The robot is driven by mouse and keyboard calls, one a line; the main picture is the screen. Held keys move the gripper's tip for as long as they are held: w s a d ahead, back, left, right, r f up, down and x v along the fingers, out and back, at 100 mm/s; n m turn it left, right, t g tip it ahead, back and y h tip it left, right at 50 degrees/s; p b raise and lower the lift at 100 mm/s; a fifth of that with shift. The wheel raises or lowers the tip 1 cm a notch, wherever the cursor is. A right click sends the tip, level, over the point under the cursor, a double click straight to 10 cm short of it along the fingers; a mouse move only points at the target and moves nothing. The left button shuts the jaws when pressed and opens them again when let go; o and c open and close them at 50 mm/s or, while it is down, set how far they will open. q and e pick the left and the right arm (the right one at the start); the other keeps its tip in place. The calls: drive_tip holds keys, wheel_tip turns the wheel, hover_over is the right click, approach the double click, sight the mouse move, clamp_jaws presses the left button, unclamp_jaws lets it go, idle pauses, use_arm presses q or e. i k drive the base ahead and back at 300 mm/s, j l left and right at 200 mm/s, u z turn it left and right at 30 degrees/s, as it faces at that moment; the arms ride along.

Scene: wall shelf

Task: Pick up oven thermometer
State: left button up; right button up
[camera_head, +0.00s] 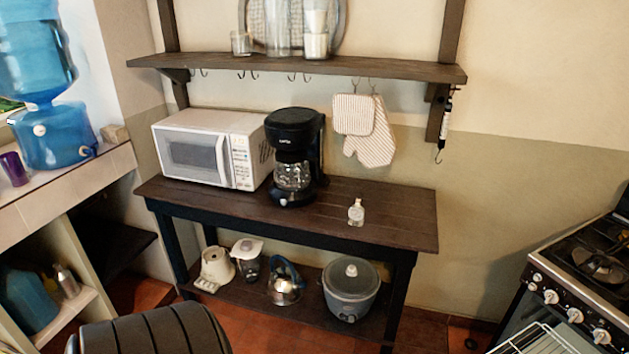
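A small, pale silvery object (356,212) stands upright on the dark wooden table (400,215), right of the coffee maker. It may be the oven thermometer, but it is too small to tell for sure. Nothing touches it, and the tabletop around it is bare. Neither of my grippers shows in the head view.
A white microwave (190,155) and black coffee maker (293,135) stand on the table. A wall shelf (370,67) with hooks, an oven mitt (373,145) and a hanging hooked tool (446,118) is above. A stove (590,270) stands right. A dark ribbed object (155,333) is lower left.

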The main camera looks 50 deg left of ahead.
sight(356, 214)
drive_tip(key=u, duration=1.4)
drive_tip(key=i+j+z, duration=0.15)
drive_tip(key=z, duration=0.25)
drive_tip(key=i+j+z, duration=0.1)
drive_tip(key=j+z, duration=0.3)
drive_tip(key=i+j+z, duration=0.1)
drive_tip(key=j+z, duration=0.15)
drive_tip(key=z, duration=0.15)
drive_tip(key=j+z, duration=0.4)
drive_tip(key=l, duration=0.1)
